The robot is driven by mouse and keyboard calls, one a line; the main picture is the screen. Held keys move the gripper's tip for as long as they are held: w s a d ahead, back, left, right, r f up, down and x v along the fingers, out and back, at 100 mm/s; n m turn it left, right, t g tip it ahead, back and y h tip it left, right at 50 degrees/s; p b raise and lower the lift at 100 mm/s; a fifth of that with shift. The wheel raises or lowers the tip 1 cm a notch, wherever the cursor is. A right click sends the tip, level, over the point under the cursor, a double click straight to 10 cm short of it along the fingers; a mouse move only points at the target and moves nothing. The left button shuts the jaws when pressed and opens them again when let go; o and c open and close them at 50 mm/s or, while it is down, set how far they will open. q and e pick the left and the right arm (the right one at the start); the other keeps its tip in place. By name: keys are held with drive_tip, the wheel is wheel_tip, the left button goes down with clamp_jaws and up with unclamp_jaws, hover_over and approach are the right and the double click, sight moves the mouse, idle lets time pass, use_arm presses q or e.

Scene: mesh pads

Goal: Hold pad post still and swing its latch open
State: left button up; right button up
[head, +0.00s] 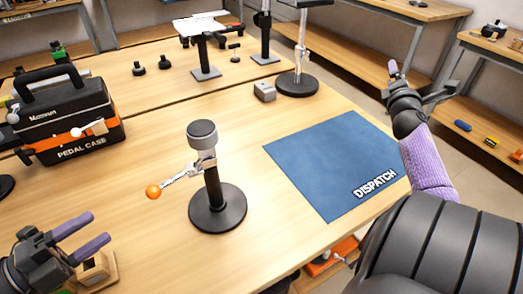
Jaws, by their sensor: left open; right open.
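The pad post (213,185) stands upright on a round black base (218,208) in the middle of the near table. It has a grey round pad on top. Its latch (182,174) is a silver lever below the pad, sticking out to the left and ending in an orange ball (153,191). My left gripper (97,229) is open and empty at the lower left, apart from the post and the ball. My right gripper (422,79) is open and empty at the upper right, beyond the table's right edge and far from the post.
A blue DISPATCH mat (325,155) lies bare right of the post. A black and orange pedal case (70,125) stands at the left. A small wooden block (96,270) is beside my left gripper. A grey box (264,92) and other stands are behind.

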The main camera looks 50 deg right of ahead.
drive_tip(key=w+a+f+n+y, duration=0.1)
drive_tip(key=w+a+f+n, duration=0.2)
drive_tip(key=a+f, duration=0.2)
drive_tip(key=w+a+f+n+y, duration=0.2)
drive_tip(key=a+f, duration=0.3)
drive_tip(key=a, duration=0.4)
drive_tip(key=w+a+f+n+y, duration=0.2)
drive_tip(key=w+a+f+n, duration=0.2)
drive_tip(key=a, duration=0.4)
drive_tip(key=shift+w+f+n+t, duration=0.35)
drive_tip(key=shift+f+n+t, duration=0.05)
drive_tip(key=shift+f+n, duration=0.25)
drive_tip(key=a+n, duration=0.1)
drive_tip(key=a, duration=0.3)
drive_tip(key=w+a+f+n+y, duration=0.1)
drive_tip(key=a, duration=0.4)
drive_tip(key=a+n+y, duration=0.1)
drive_tip(key=a, duration=0.3)
drive_tip(key=shift+w+a+f+t, duration=0.2)
drive_tip(key=shift+f+t, duration=0.05)
drive_tip(key=shift+t, duration=0.05)
drive_tip(key=n+y, duration=0.2)
drive_tip(key=n, duration=0.1)
approach(215, 194)
drive_tip(key=x, duration=1.1)
